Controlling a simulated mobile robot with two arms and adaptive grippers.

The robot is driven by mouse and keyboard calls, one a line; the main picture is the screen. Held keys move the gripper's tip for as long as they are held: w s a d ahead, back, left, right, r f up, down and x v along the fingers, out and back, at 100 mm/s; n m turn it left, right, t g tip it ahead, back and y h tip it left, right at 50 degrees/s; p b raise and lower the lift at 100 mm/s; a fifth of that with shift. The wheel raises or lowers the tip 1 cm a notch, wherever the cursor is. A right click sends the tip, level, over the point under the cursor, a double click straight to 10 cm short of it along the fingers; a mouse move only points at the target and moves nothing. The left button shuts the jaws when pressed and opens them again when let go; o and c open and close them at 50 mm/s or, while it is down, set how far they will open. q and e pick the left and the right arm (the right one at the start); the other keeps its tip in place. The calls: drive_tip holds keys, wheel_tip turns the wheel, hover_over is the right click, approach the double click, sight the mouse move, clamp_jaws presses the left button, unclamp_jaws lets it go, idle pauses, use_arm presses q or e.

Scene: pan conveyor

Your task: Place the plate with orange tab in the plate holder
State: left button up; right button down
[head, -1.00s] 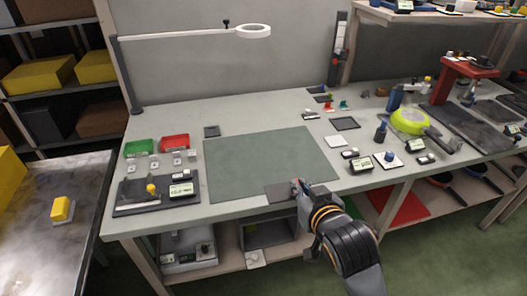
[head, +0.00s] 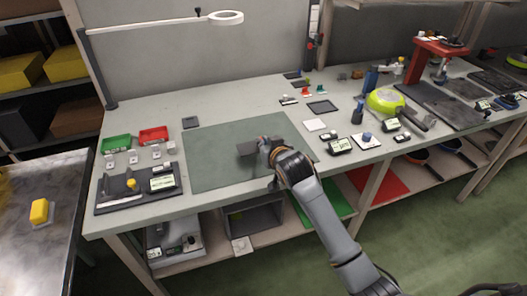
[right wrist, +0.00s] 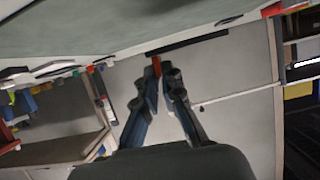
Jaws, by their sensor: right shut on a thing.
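My right gripper (head: 270,148) is above the green mat in the head view. It is shut on a flat dark grey plate (head: 248,149), which sticks out to the left of the fingers. In the right wrist view the fingers (right wrist: 162,78) pinch an orange tab (right wrist: 157,66) at the plate (right wrist: 188,43), seen nearly edge-on. I cannot tell for sure which fixture is the plate holder. A dark base with a yellow knob (head: 131,184) and a small display lies at the bench's left front. My left gripper is not in view.
The green mat (head: 215,165) is otherwise clear. Green (head: 116,144) and red (head: 154,135) bins stand at its left. A lamp arm (head: 150,24) spans the back left.

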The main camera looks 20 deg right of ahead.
drive_tip(key=shift+w+f, duration=0.25)
drive_tip(key=f, duration=0.3)
drive_tip(key=shift+w, duration=0.2)
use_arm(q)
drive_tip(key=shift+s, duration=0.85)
use_arm(e)
drive_tip(key=shift+f, duration=0.25)
drive_tip(key=shift+f, duration=0.15)
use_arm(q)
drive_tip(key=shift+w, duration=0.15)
use_arm(e)
drive_tip(key=c, duration=1.5)
unclamp_jaws()
